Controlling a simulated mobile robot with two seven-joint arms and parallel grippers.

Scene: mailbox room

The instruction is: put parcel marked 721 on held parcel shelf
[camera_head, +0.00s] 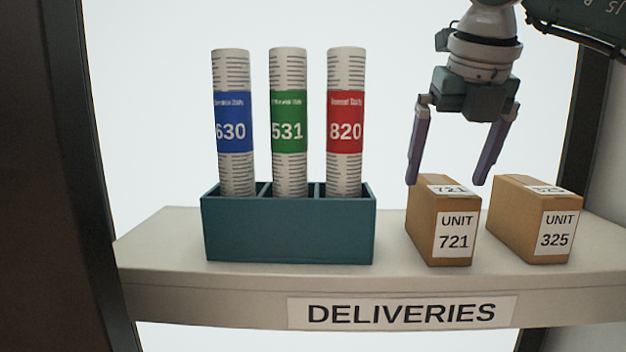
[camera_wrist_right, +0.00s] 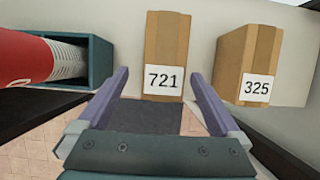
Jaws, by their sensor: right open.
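The parcel marked 721 (camera_head: 424,228) is a brown box with a white label, standing on the deliveries shelf (camera_head: 160,250). My right gripper (camera_head: 444,183) is open and empty above it, with its purple fingers pointing down to either side of the box's top. In the right wrist view the parcel marked 721 (camera_wrist_right: 165,50) stands ahead, between the lines of the two open fingers (camera_wrist_right: 160,85). No held parcel shelf is identifiable in these views. My left gripper is not in view.
A second brown parcel, marked 325 (camera_head: 513,226), stands close to the right of 721. To the left, a teal holder (camera_head: 288,230) carries rolled newspapers marked 630 (camera_head: 231,125), 531 (camera_head: 289,125) and 820 (camera_head: 345,125). A dark upright (camera_head: 85,150) bounds the shelf's left end.

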